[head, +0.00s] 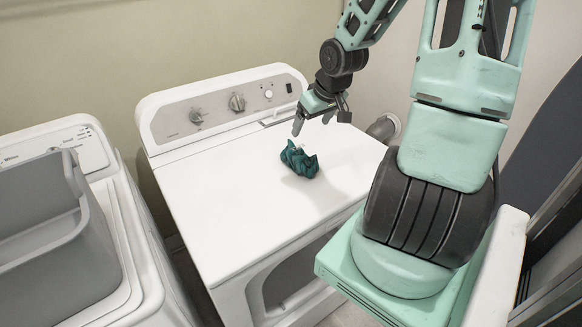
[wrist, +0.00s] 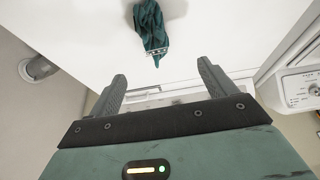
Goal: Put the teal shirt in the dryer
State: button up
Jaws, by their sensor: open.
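The teal shirt (head: 299,159) lies crumpled in a small heap on the white top of the dryer (head: 225,205). In the wrist view the shirt (wrist: 151,30) is beyond the fingertips, near the top edge, with a pale patterned patch at its lower end. My gripper (head: 318,122) is open and empty, above the dryer top and behind the shirt, towards the control panel. Its two fingers (wrist: 162,85) are spread wide and apart from the shirt. The dryer's front opening (head: 300,272) shows below the top as a dark recess; its inside is mostly hidden.
A white washer (head: 120,240) with a grey basket (head: 45,220) on it stands at the left, with a narrow gap before the dryer. The dryer's control panel (head: 225,105) rises at the back. The dryer top around the shirt is clear.

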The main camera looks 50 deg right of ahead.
jog(key=b, duration=0.5)
send_near(300, 156)
jog(key=x, duration=0.4)
jog(key=d+x, duration=0.1)
jog(key=x, duration=0.2)
jog(key=shift+w+d+r, duration=0.1)
jog(key=shift+w+r, duration=0.1)
jog(key=shift+b+x, duration=0.45)
jog(key=shift+x, duration=2.5)
jog(key=shift+d+r, duration=0.1)
jog(key=shift+d, duration=0.05)
jog(key=c, duration=1.3)
jog(key=shift+r, duration=0.1)
